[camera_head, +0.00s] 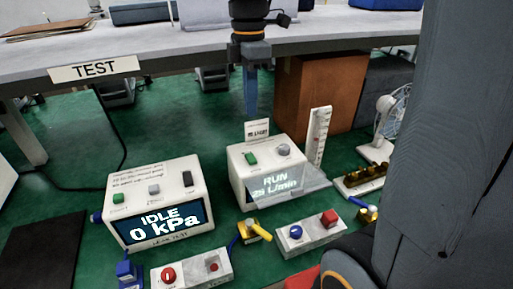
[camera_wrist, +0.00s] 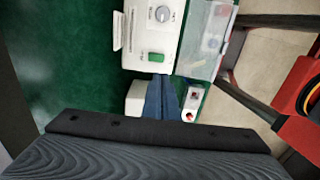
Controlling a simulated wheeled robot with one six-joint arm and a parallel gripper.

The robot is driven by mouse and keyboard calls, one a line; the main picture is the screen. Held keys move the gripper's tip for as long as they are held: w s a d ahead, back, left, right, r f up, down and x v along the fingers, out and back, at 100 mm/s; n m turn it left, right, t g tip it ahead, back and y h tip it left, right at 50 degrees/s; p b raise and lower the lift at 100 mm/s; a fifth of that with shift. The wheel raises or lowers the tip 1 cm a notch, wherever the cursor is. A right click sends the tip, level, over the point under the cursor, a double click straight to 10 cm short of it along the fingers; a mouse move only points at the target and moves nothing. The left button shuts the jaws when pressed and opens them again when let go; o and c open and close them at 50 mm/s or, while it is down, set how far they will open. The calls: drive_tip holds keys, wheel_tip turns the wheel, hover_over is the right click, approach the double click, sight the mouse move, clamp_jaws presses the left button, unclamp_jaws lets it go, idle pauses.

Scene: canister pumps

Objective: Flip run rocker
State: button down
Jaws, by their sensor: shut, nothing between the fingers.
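The right pump (camera_head: 237,176) is a white box with a screen reading RUN and 25 L/min. On its top are a green rocker (camera_head: 251,158) and a grey knob (camera_head: 283,150). The wrist view also shows this green rocker (camera_wrist: 156,57) and knob (camera_wrist: 162,14). The left pump (camera_head: 150,180) reads IDLE, 0 kPa, and has a green rocker (camera_head: 118,198), a grey control and a black one. My gripper (camera_head: 251,112) is shut and empty, pointing down above the right pump. In the wrist view its fingertips (camera_wrist: 160,79) appear just below the green rocker; contact cannot be told.
A clear panel (camera_head: 303,186) juts from the right pump's front, and a small card (camera_head: 257,131) stands at its back. A white scale (camera_head: 319,138) stands to its right. Button boxes (camera_head: 310,234) and yellow-handled valves (camera_head: 254,232) lie in front. A TEST bench (camera_head: 185,50) is behind.

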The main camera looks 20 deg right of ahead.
sight(252, 159)
drive_tip(key=shift+f, duration=0.15)
wheel_tip(252, 159, down, 14)
drive_tip(key=p, duration=0.3)
drive_tip(key=shift+s, duration=0.15)
